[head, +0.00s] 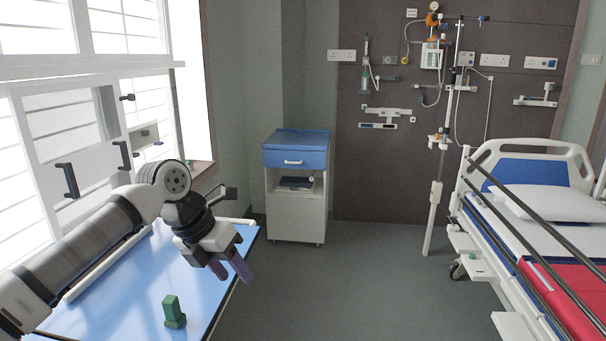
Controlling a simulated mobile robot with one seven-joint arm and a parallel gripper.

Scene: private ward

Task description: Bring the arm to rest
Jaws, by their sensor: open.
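My gripper (231,270) is at the end of my arm, which reaches in from the lower left of the head view. It hangs over the right edge of the blue-topped table (140,300), fingers pointing down and to the right. The two fingers are apart and nothing shows between them. A small green object (173,312) stands upright on the table, below and to the left of the gripper and apart from it. My arm hides part of the table's far left side.
A blue-and-white bedside cabinet (297,190) stands against the back wall. A hospital bed (540,215) with rails is at the right, and a pole (437,200) stands near it. Windows (90,120) line the left. The grey floor (360,285) between table and bed is clear.

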